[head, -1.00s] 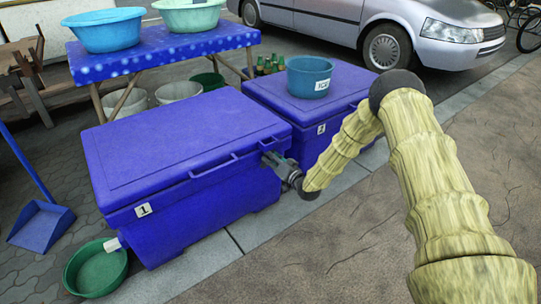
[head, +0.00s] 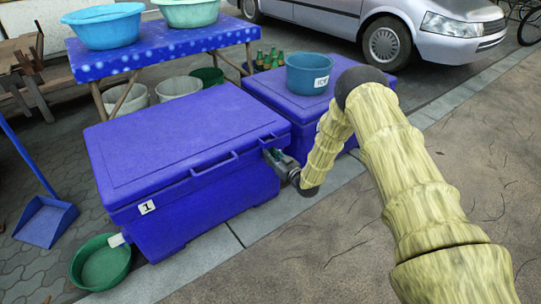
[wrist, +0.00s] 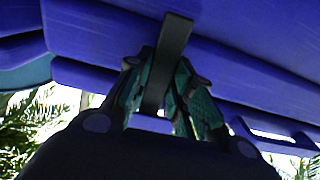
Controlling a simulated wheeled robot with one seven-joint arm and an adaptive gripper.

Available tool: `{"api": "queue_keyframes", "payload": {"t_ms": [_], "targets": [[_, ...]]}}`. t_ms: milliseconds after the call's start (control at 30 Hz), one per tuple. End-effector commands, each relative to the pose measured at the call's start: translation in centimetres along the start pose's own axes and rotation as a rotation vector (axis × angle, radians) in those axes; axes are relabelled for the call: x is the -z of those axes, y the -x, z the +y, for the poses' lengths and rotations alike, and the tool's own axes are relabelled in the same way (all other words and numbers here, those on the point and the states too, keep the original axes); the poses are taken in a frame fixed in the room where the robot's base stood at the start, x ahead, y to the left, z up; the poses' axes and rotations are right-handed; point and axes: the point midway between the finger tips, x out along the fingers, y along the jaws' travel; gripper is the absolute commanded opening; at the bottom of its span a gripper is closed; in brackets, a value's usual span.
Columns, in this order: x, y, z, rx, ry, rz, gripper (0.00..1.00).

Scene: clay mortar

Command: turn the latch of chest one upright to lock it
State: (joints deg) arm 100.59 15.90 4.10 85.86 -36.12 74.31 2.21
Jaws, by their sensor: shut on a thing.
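Chest one (head: 195,210) is a blue lidded chest with a white label "1" on its front; its lid is down. My gripper (head: 272,157) is at the right part of the chest's front, just under the lid edge. In the wrist view my gripper (wrist: 163,110) is shut on a dark flat bar, the latch (wrist: 172,50), which runs up between the fingers across the lid seam. The latch looks close to upright in that view, slightly tilted. In the head view the latch is hidden by my gripper.
A second blue chest (head: 300,112) stands behind to the right, with a blue basin (head: 308,75) on its lid. A green basin (head: 104,262) lies at the near left corner of chest one. A blue dustpan (head: 45,222) is at left. Pavement at right is clear.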

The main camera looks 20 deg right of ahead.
Motion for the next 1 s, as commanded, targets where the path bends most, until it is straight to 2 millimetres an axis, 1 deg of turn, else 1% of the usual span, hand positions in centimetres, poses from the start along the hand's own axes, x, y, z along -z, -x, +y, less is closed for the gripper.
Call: {"api": "queue_keyframes", "payload": {"t_ms": [400, 433, 500, 533, 833, 933, 1000], "targets": [[-0.1, 0.1, 0.1, -0.002, 0.007, -0.002, 0.00], [-0.1, 0.1, 0.1, -0.002, 0.007, -0.002, 0.29], [-0.1, 0.1, 0.1, -0.002, 0.007, -0.002, 0.41], [-0.1, 0.1, 0.1, -0.001, 0.007, -0.002, 0.45], [0.0, 0.0, -0.1, 0.001, 0.006, -0.001, 0.45], [0.0, 0.4, -0.1, 0.001, 0.006, -0.001, 0.45], [0.0, 1.0, -0.1, 0.001, 0.006, -0.002, 0.45]]}}
